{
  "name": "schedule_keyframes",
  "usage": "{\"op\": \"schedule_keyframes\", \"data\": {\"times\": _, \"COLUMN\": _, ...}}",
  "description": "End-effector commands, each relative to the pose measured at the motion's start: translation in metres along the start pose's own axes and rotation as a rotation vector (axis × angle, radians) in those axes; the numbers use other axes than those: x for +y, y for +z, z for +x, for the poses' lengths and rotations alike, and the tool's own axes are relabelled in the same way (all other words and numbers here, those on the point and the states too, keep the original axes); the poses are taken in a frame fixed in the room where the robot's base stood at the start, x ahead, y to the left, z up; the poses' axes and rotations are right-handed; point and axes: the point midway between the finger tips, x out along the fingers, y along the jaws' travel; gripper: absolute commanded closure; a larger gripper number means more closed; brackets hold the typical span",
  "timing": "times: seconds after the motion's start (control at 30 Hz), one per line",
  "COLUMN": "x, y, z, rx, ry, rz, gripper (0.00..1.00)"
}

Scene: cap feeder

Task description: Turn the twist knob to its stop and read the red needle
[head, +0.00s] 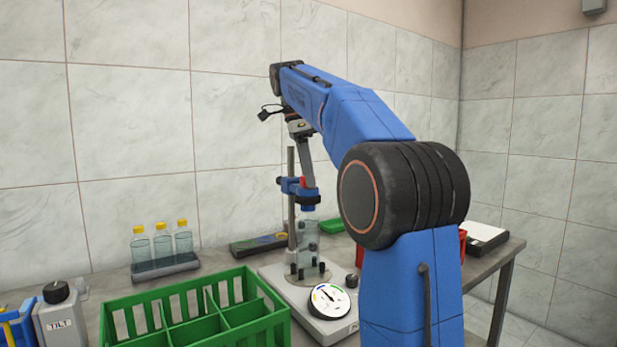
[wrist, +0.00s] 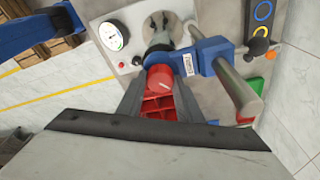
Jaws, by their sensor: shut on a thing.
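My gripper (head: 305,184) reaches down to the top of the stand's blue clamp head (head: 310,198). In the wrist view its two fingers (wrist: 158,92) are shut on the red twist knob (wrist: 160,76), one on each side. The knob has a pale line on its top. In the head view little of the knob shows. The round white dial (head: 329,300) sits on the front of the pale base, with coloured marks and a dark-looking needle. It also shows in the wrist view (wrist: 113,36). I cannot make out a red needle or its reading.
A clear bottle (head: 308,238) stands under the clamp head among dark pegs, beside the metal post (head: 291,215). A green crate (head: 190,300) is at the front left. Yellow-capped bottles (head: 163,244) stand in a dark tray behind it. My arm hides the right middle.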

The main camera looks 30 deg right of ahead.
Motion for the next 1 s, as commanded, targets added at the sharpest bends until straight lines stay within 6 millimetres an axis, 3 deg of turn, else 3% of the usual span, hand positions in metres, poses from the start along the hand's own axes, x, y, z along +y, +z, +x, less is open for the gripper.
{"op": "schedule_keyframes", "data": {"times": 0.03, "x": -0.0001, "y": 0.0003, "z": 0.0, "rx": -0.001, "ry": 0.0, "rz": -0.001, "gripper": 0.91}}
{"op": "schedule_keyframes", "data": {"times": 0.07, "x": -0.0001, "y": 0.0004, "z": 0.0, "rx": -0.001, "ry": 0.0, "rz": -0.001, "gripper": 0.63}}
{"op": "schedule_keyframes", "data": {"times": 0.1, "x": 0.0, "y": 0.0004, "z": 0.0, "rx": -0.001, "ry": 0.0, "rz": -0.001, "gripper": 0.53}}
{"op": "schedule_keyframes", "data": {"times": 0.47, "x": 0.0003, "y": 0.0001, "z": 0.0, "rx": -0.001, "ry": -0.007, "rz": -0.037, "gripper": 0.53}}
{"op": "schedule_keyframes", "data": {"times": 1.0, "x": 0.0004, "y": -0.0003, "z": -0.0001, "rx": 0.0, "ry": -0.118, "rz": -0.58, "gripper": 0.53}}
